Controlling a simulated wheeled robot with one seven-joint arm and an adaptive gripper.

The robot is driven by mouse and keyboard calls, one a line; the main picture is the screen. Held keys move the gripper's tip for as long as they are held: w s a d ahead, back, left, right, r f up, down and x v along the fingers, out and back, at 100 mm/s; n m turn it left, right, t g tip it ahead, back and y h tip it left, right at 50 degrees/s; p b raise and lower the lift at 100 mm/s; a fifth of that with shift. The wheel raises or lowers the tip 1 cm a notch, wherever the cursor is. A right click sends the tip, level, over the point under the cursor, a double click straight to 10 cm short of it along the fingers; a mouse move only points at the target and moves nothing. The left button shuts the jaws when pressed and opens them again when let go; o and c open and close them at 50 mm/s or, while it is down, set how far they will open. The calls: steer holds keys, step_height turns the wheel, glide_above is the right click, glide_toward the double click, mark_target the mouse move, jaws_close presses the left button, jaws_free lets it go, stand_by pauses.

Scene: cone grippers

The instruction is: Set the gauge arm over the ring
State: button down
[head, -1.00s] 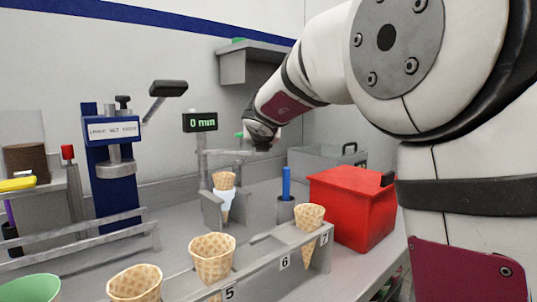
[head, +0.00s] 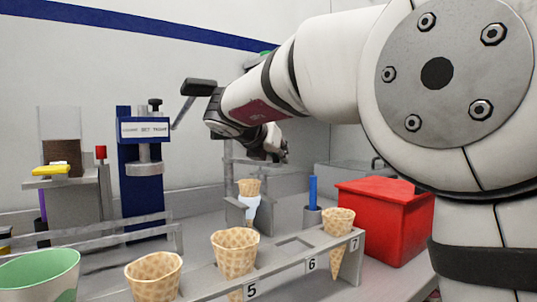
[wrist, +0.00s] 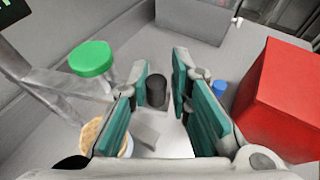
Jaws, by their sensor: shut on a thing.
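My gripper (head: 272,152) is in the middle of the head view, low beside the grey gauge stand. In the wrist view its teal-padded fingers (wrist: 160,92) flank a dark grey knob (wrist: 156,90), and they are shut on it. I take the knob for part of the gauge arm. Grey gauge bars (wrist: 65,92) cross the left of the wrist view, with a green cap (wrist: 92,58) beside them. A waffle cone (head: 249,187) stands in a white holder (head: 250,206); it also shows in the wrist view (wrist: 92,134). I cannot make out the ring.
A numbered rack (head: 300,265) with several cones runs along the front. A blue press (head: 140,185) stands left. A corner of the gauge display (wrist: 14,10) shows.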

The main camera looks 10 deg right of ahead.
steer(key=shift+s+a+m, duration=0.2)
steer(key=shift+a+m, duration=0.1)
steer(key=shift+a, duration=0.6)
steer(key=c, duration=1.6)
jaws_free()
steer(key=shift+o, duration=0.2)
steer(key=shift+g, duration=0.3)
steer(key=shift+d, duration=0.2)
steer(key=v, duration=1.2)
steer(key=shift+a+f, duration=0.2)
steer(key=shift+a, duration=0.05)
